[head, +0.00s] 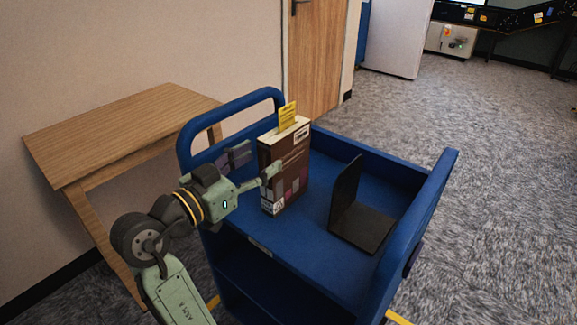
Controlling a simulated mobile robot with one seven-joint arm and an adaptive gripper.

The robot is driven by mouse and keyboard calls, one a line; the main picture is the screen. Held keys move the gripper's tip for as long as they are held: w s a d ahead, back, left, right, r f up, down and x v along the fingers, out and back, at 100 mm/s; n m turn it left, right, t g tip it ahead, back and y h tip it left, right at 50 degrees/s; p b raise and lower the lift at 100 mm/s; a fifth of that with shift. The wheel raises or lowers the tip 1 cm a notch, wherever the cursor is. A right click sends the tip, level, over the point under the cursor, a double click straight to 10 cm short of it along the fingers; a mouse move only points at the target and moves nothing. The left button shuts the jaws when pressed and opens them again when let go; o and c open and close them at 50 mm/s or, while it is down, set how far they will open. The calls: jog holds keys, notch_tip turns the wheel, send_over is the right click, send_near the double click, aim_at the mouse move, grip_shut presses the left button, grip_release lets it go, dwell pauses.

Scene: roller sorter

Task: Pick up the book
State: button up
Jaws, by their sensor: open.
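The book (291,172) stands upright on the top tray of the blue cart, a thick dark brown volume with pale page edges on top and a yellow slip sticking up from it. My gripper (254,164) is open at the book's left side. Its near finger overlaps the book's near left edge in the picture, and its far finger shows just left of the book. I cannot tell whether either finger touches the book. Nothing is held.
The blue cart (345,162) has raised rims and tall end handles. A black bookend (346,195) stands on its tray, right of the book. A wooden table (125,125) is at the left by the wall. Carpet on the right is clear.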

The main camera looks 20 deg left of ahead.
aim_at(265, 156)
jog(key=x, duration=0.4)
jog(key=shift+p, duration=0.4)
jog(key=p+x, duration=0.1)
jog(key=x, duration=0.1)
jog(key=f+p+x, duration=0.1)
jog(key=x, duration=0.2)
jog(key=shift+a, duration=0.1)
jog(key=shift+c, duration=0.2)
grip_shut()
dwell(0.3)
